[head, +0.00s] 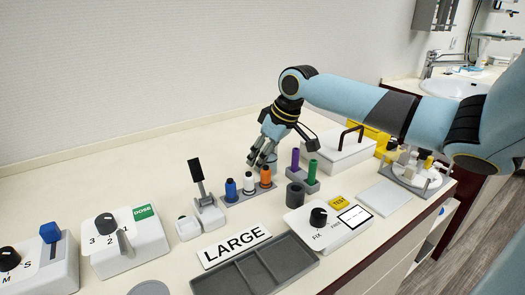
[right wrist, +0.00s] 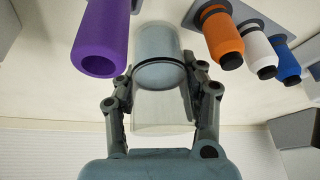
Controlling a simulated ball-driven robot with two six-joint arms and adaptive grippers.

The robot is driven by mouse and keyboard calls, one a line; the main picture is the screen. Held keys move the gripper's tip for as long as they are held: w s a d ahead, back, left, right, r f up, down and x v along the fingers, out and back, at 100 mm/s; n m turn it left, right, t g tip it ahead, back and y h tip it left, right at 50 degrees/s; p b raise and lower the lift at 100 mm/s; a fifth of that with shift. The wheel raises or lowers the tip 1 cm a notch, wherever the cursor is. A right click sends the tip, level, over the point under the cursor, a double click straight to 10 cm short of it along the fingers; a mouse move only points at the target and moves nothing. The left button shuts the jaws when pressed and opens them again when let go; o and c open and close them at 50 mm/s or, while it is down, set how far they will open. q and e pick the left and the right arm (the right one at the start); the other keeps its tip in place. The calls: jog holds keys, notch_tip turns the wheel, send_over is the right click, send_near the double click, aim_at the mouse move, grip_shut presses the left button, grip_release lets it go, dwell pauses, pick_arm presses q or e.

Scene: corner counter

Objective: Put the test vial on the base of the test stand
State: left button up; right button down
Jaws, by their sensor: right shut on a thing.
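My right gripper (head: 262,158) is above the counter, behind the rack with the blue, white and orange bottles. In the right wrist view, its fingers (right wrist: 163,100) are shut on a clear vial (right wrist: 163,117) with a grey-blue part inside and a dark ring. In the head view the vial is mostly hidden by the fingers. My left gripper is not in view.
The rack holds blue (head: 231,190), white (head: 249,183) and orange (head: 265,177) bottles. Purple (head: 295,160) and green (head: 312,171) tubes stand to the right. A grey cup (head: 295,195), a TEST box (head: 325,226) and a grey tray (head: 262,265) are in front.

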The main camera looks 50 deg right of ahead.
jog(key=c, duration=0.8)
grip_release()
jog(key=shift+o, duration=0.2)
